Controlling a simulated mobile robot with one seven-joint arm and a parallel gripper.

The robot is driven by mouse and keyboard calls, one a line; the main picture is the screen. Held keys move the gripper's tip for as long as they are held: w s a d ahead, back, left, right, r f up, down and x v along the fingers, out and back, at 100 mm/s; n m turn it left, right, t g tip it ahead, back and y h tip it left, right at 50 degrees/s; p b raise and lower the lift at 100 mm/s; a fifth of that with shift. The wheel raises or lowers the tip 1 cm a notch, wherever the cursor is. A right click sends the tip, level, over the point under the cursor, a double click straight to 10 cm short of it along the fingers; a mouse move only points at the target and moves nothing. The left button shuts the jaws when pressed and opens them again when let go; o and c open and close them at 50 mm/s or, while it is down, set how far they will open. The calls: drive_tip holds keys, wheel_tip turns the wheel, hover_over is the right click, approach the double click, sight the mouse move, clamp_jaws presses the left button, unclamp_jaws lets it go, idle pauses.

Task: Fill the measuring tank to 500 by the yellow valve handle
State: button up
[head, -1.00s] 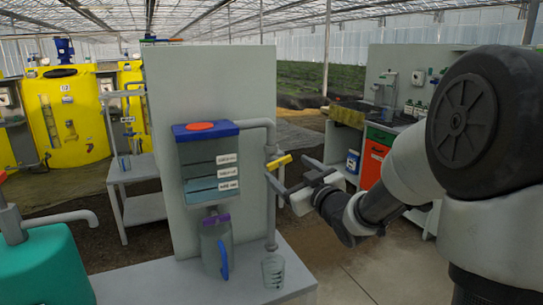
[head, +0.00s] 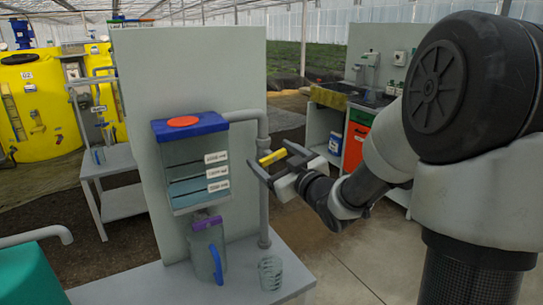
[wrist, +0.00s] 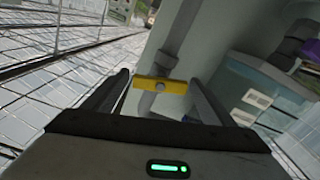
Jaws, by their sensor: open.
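The yellow valve handle (head: 272,157) sits on the grey pipe (head: 263,200) right of the measuring tank. My gripper (head: 269,154) is open around it. In the wrist view the yellow handle (wrist: 148,84) lies crosswise between the two spread fingers of my gripper (wrist: 158,77). Finger contact cannot be told. The measuring tank (head: 178,155) is clear, with a blue lid (head: 212,122) and a red disc on top. Several white labels mark its right side; their numbers are too small to read. Bluish liquid shows low in the tank, around the lowest label.
A purple handle (head: 208,222) sits below the tank, above a jug with a blue handle (head: 216,265). A clear cup (head: 271,272) stands below the pipe on the grey bench (head: 130,290). The backing panel (head: 190,60) rises behind the tank. Open floor lies to the right.

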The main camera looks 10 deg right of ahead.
drive_tip(key=c, duration=1.1)
drive_tip(key=shift+o, duration=0.2)
drive_tip(key=shift+r+m+p, duration=0.15)
drive_tip(key=shift+m+p, duration=0.45)
drive_tip(key=shift+m, duration=1.2)
drive_tip(key=o, duration=1.1)
drive_tip(key=shift+c, duration=0.2)
drive_tip(key=shift+d, duration=0.1)
